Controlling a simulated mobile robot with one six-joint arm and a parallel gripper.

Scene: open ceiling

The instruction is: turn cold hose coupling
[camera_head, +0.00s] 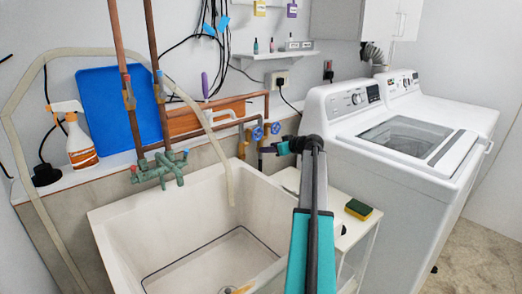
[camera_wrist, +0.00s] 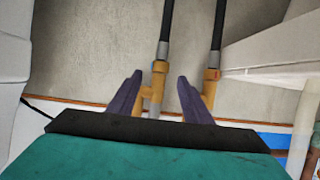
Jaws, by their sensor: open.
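Two dark hoses with brass couplings run along the wall in the wrist view. The left hose coupling (camera_wrist: 159,68) lies between my gripper's (camera_wrist: 160,77) two purple fingers, with gaps on both sides; I cannot tell how deep it sits. I see no clear cold mark on either. In the head view my gripper (camera_head: 284,148) is at the two blue-handled valves, left valve (camera_head: 258,134) and right valve (camera_head: 276,128), and partly hides the fittings below them. My gripper is open and empty.
A utility sink (camera_head: 110,215) stands left of my arm, and a white washer (camera_head: 360,150) stands close on the right. A small white stand (camera_head: 345,235) with a sponge (camera_head: 358,209) is between them. Copper pipes and a green faucet (camera_head: 160,170) are at the left.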

